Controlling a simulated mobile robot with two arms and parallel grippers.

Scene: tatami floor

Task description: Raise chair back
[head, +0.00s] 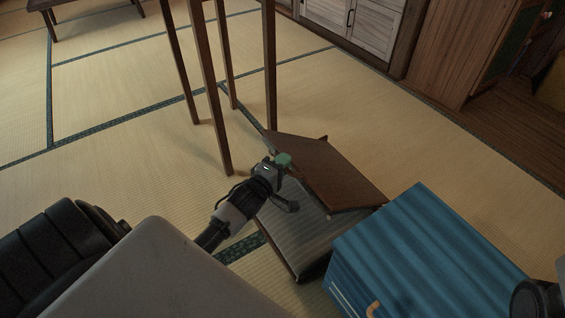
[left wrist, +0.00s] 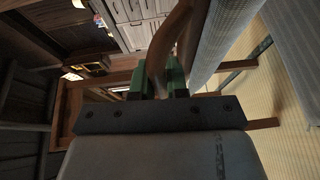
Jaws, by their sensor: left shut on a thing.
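A low floor chair sits on the tatami in the middle of the head view. Its brown wooden back (head: 328,174) is a flat panel that leans low over part of the grey striped seat (head: 305,232). My left gripper (head: 283,160) is at the panel's left edge, its green fingertips shut on the wood. In the left wrist view the green fingers (left wrist: 170,80) stand on either side of the curved brown edge of the chair back (left wrist: 184,40). Grey striped fabric (left wrist: 215,40) lies beside it. My right gripper's fingers do not show.
A blue striped cabinet (head: 420,245) stands close to the chair's right front. Tall dark wooden legs (head: 213,90) rise just behind the chair. White cabinet doors (head: 355,22) and a wooden cupboard (head: 465,50) line the back right.

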